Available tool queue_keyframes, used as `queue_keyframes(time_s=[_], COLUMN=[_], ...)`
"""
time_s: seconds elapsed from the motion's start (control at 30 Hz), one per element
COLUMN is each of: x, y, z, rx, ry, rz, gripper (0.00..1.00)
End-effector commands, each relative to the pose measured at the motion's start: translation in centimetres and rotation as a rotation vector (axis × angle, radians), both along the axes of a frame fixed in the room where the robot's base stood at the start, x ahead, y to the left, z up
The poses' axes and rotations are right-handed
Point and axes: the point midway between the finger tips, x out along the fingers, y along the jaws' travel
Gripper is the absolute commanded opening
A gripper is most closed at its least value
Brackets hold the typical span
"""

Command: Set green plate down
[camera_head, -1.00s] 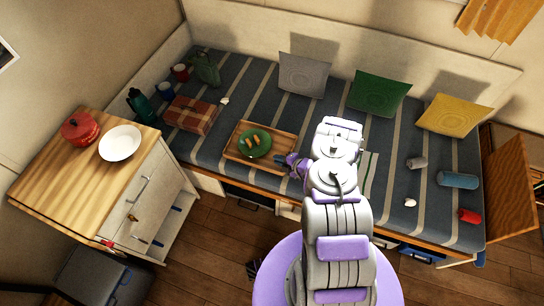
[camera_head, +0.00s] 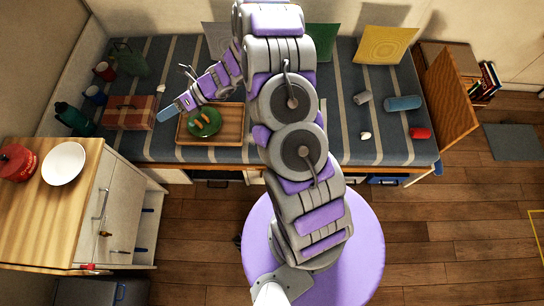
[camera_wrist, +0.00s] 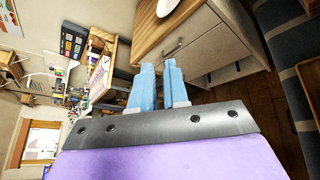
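The green plate (camera_head: 204,122) lies on the wooden tray (camera_head: 230,138) on the striped bench cushion, with a few orange-brown pieces of food on it. The plate does not show in the wrist view.
A wooden-topped cabinet (camera_head: 45,215) stands at left with a white bowl (camera_head: 63,163) and a red pot (camera_head: 17,162). A brown box (camera_head: 130,112) lies left of the tray. Mugs, a teal bottle, cushions and a blue cylinder (camera_head: 402,103) are also on the bench.

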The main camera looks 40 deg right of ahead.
Motion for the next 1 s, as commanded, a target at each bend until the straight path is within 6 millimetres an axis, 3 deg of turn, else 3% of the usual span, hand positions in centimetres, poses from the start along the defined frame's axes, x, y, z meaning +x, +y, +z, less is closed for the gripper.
queue_keyframes(time_s=[0.03,0.2,0.47,0.77,1.0], x=[-1.2,-5.9,-14.2,-23.4,-29.8], y=[0.9,2.9,3.6,1.0,-3.2], z=[2.2,7.3,12.8,16.3,18.0], rx=[-0.025,-0.109,-0.232,-0.367,-0.469], ry=[-0.071,-0.301,-0.632,-0.965,-1.175], rz=[0.073,0.318,0.699,1.147,1.517], gripper=[0.15,0.15,0.15,0.15,0.15])
